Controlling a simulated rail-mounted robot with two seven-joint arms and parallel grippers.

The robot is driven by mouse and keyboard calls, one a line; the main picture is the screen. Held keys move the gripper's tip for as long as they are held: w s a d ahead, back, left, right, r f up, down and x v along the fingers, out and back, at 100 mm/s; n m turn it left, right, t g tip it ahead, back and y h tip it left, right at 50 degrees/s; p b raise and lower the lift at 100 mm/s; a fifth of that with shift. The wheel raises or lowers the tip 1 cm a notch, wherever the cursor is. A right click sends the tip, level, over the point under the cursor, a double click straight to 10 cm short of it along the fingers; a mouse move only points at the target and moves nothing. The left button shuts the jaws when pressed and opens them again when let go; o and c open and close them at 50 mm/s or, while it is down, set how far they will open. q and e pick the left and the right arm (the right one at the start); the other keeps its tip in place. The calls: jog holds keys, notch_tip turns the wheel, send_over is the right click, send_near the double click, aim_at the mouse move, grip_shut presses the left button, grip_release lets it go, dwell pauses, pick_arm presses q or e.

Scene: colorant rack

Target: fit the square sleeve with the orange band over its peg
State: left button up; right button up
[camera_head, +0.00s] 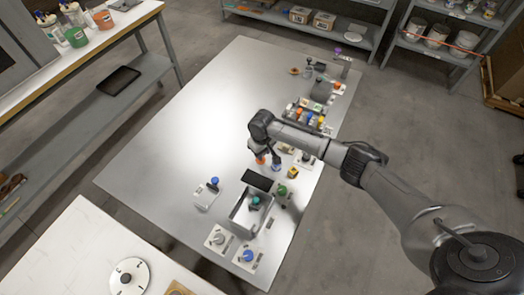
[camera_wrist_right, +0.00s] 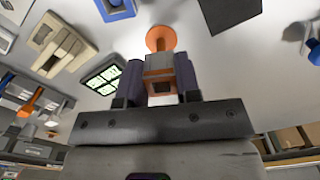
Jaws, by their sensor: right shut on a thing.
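My right gripper (camera_wrist_right: 160,75) is shut on the square sleeve (camera_wrist_right: 160,63), a grey block with an orange band and a dark square opening facing the wrist camera. In the head view the right gripper (camera_head: 268,160) is low over the middle of the metal table, and the sleeve in it is too small to make out. An orange round-topped piece (camera_wrist_right: 160,38) shows just past the sleeve in the wrist view. I cannot tell whether it touches the sleeve or whether it is the peg. My left gripper is not in view.
A black flat panel (camera_head: 257,181) and a metal bin (camera_head: 239,218) are near the gripper. A rack of coloured bottles (camera_head: 308,115) stands beyond the arm. A beige fixture (camera_wrist_right: 62,45) and a green-lit panel (camera_wrist_right: 103,78) are left in the wrist view. The table's left half is clear.

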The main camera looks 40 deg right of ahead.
jog(key=shift+f, duration=0.1)
dwell(0.3)
jog(key=shift+f+b, duration=0.35)
jog(key=shift+f, duration=0.55)
jog(key=shift+f+b, duration=0.45)
jog(key=shift+f, duration=0.55)
jog(key=o, duration=1)
jog(key=shift+r, duration=0.1)
jog(key=shift+r, duration=0.1)
jog(key=shift+r+p, duration=1.25)
jog(key=shift+r, duration=5.55)
